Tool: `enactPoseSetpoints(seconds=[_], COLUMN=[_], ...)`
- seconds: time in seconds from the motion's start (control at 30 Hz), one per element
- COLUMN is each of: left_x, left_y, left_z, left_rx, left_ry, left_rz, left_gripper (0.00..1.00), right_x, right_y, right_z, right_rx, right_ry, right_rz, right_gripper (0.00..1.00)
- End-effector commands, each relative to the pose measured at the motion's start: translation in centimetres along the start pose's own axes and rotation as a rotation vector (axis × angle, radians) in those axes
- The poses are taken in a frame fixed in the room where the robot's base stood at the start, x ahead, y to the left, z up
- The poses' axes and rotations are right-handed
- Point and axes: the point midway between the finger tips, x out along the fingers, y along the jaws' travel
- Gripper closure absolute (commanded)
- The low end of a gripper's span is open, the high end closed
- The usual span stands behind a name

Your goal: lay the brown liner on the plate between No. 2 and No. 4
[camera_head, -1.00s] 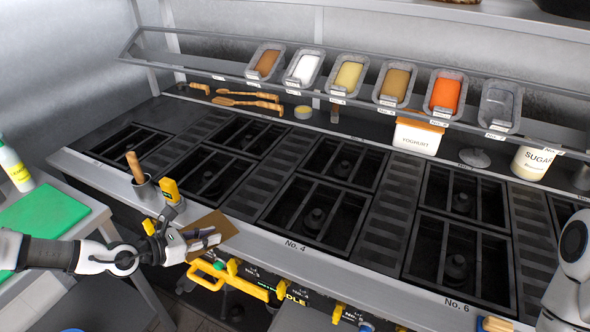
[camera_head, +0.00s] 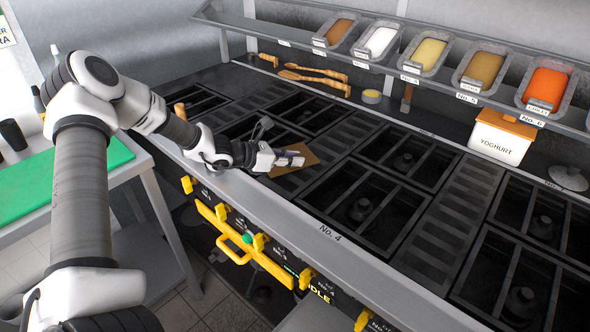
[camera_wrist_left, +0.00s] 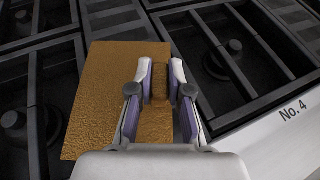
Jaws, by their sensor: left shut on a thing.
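The brown liner (camera_head: 299,160) is a flat, rectangular sheet. My left gripper (camera_head: 296,160) is shut on a raised brown strip of it, seen between the fingers in the left wrist view (camera_wrist_left: 160,80). The liner (camera_wrist_left: 105,90) is over the slatted dark plate (camera_head: 334,138) between No. 2 and No. 4, hiding its front part. The plate's slats (camera_wrist_left: 120,22) show beyond the liner's far edge. In the wrist view the liner's left side overlaps the neighbouring burner well. I cannot tell whether it touches the plate. My right gripper is out of view.
Open burner wells lie on both sides, with the No. 4 well (camera_head: 362,205) to the right. The steel front edge (camera_head: 300,218) carries the No. 4 label. Yellow handles (camera_head: 245,245) hang below. A yoghurt box (camera_head: 500,140) and a rail of food trays stand behind.

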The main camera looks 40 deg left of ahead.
Motion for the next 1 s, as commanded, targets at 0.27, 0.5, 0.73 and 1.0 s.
enactPoseSetpoints(seconds=[0.27,0.5,0.73,1.0], left_x=[2.2,2.6,2.8,2.7], left_y=[1.4,1.4,1.4,1.4], left_z=[-1.9,-2.9,-3.4,-3.2], left_rx=[-0.005,-0.004,-0.005,-0.005], left_ry=[0.004,-0.003,-0.002,-0.002], left_rz=[-0.001,0.001,0.002,0.002], left_gripper=[1.00,1.00,1.00,0.57], right_x=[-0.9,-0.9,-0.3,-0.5], right_y=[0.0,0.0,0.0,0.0], right_z=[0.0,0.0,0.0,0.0], right_rx=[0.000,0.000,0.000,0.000], right_ry=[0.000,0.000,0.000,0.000], right_rz=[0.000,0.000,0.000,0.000], right_gripper=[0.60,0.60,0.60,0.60])
